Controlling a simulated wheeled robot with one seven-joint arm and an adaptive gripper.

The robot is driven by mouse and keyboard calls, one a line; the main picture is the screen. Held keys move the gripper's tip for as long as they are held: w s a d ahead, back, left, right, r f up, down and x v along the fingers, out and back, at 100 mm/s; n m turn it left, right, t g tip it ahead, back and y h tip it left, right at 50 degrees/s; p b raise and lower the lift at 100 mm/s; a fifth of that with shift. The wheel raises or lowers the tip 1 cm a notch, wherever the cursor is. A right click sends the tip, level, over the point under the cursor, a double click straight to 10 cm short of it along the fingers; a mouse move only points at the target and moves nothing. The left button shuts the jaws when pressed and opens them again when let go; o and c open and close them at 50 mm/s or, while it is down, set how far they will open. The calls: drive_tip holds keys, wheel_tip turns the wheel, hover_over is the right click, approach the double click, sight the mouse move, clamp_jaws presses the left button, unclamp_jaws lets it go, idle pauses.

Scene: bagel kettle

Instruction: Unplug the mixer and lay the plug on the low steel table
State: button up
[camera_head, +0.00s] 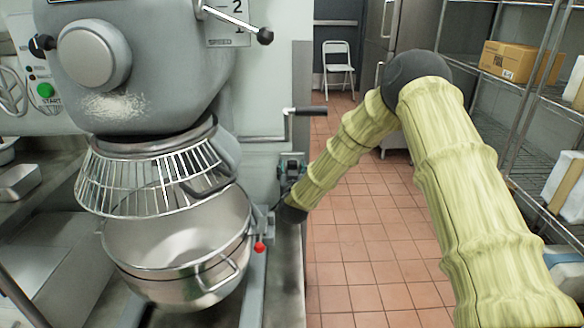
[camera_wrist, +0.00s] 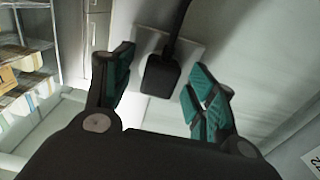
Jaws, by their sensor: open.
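The large grey mixer (camera_head: 150,70) fills the left of the head view, with its wire guard and steel bowl (camera_head: 180,245) below. In the wrist view a black plug (camera_wrist: 160,78) sits in a pale wall plate (camera_wrist: 192,50), with its cord running up out of frame. My gripper (camera_wrist: 160,62) is open, with its teal-padded fingers on either side of the plug. I see gaps on both sides of it. In the head view my gripper (camera_head: 291,168) is small and partly hidden beside the mixer's column; the plug is not discernible there. I cannot clearly identify the low steel table.
A steel counter (camera_head: 40,165) with trays stands at the left. Wire shelves (camera_head: 515,95) with a cardboard box (camera_head: 518,62) line the right. A folding chair (camera_head: 338,65) stands at the back. The tiled floor (camera_head: 365,250) between is clear.

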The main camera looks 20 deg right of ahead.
clamp_jaws()
drive_tip(key=shift+s, duration=0.1)
drive_tip(key=shift+p+v, duration=0.6)
drive_tip(key=shift+v, duration=2.25)
drive_tip(key=shift+r, duration=0.1)
